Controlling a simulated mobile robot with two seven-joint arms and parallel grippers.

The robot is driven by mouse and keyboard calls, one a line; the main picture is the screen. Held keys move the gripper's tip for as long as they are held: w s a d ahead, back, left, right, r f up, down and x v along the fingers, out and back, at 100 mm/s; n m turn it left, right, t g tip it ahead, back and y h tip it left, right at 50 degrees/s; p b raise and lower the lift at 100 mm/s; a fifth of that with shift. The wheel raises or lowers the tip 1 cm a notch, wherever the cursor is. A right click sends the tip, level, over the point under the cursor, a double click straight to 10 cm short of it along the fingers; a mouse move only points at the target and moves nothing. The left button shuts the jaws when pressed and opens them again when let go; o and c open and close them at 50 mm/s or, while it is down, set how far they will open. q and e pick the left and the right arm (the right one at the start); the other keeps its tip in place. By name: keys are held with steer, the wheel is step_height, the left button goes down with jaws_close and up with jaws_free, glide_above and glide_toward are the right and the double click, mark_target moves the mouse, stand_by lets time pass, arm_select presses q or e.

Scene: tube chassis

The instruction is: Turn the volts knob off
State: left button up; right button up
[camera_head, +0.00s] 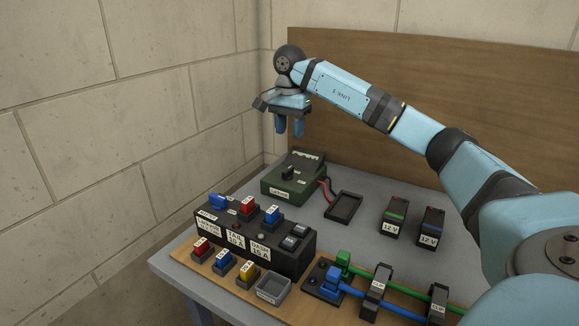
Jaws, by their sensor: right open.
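A green box (291,187) stands at the back of the table, with a small dark knob (288,172) on its top. The knob's markings and setting are too small to read. It is the only knob I can make out, and I cannot confirm it is the volts knob. My right gripper (290,130) hangs above and behind the green box, fingers pointing down. It is open and empty, and apart from the box. My left gripper is not in view.
A black fuse box (285,259) with red and blue fuses stands in front. A dark tray (344,206), two 12 V blocks (395,222) (432,229) and clips (376,281) holding green and blue tubes lie right. A wooden panel (450,100) stands behind.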

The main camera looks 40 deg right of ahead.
mark_target(290, 167)
step_height(290, 167, down, 11)
steer(key=shift+f+b, duration=0.1)
steer(key=shift+b, duration=0.75)
jaws_close()
